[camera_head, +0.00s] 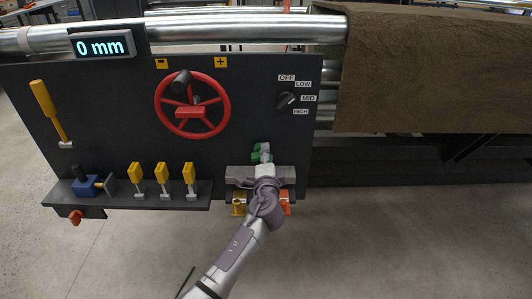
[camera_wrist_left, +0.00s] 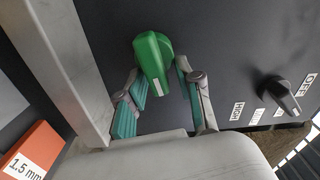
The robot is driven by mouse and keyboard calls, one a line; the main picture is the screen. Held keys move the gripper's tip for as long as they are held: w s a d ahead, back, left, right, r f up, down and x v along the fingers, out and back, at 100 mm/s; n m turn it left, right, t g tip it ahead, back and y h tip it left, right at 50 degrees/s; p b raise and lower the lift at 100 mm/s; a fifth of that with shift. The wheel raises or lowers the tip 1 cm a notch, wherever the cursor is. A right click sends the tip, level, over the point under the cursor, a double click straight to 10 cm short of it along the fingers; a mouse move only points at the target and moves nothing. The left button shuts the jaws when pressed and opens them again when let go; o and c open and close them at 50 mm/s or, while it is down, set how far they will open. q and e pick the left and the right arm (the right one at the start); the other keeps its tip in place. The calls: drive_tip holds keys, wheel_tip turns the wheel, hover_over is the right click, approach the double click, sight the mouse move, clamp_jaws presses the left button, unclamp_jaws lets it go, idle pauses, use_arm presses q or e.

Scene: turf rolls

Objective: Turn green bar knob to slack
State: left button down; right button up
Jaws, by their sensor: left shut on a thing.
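The green bar knob (camera_head: 257,153) is on the lower right of the dark panel, mostly covered by my left gripper (camera_head: 264,160) in the head view. In the left wrist view the green knob (camera_wrist_left: 152,58) stands out from the panel, tilted slightly, with a white mark at its lower end. The fingers of my left gripper (camera_wrist_left: 163,84) are on either side of it, shut on it. No label for slack is readable near the knob. My right gripper is not in view.
The dark panel (camera_head: 110,130) carries a red handwheel (camera_head: 192,106), a black selector knob (camera_head: 286,100) and a "0 mm" display (camera_head: 103,45). Yellow-handled levers (camera_head: 161,174) stand on a ledge left of my arm. An orange "1.5 mm" block (camera_wrist_left: 35,152) is close to the gripper's left.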

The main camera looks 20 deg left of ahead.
use_arm(q)
drive_tip(key=shift+f+m, duration=0.25)
drive_tip(key=shift+m, duration=0.85)
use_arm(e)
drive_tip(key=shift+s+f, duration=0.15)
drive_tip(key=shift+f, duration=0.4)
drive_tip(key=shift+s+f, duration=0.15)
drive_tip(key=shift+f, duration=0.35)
use_arm(q)
drive_tip(key=shift+d, duration=0.1)
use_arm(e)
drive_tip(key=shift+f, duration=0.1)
use_arm(q)
drive_tip(key=c, duration=1.1)
unclamp_jaws()
drive_tip(key=shift+s, duration=0.1)
drive_tip(key=v, duration=1.2)
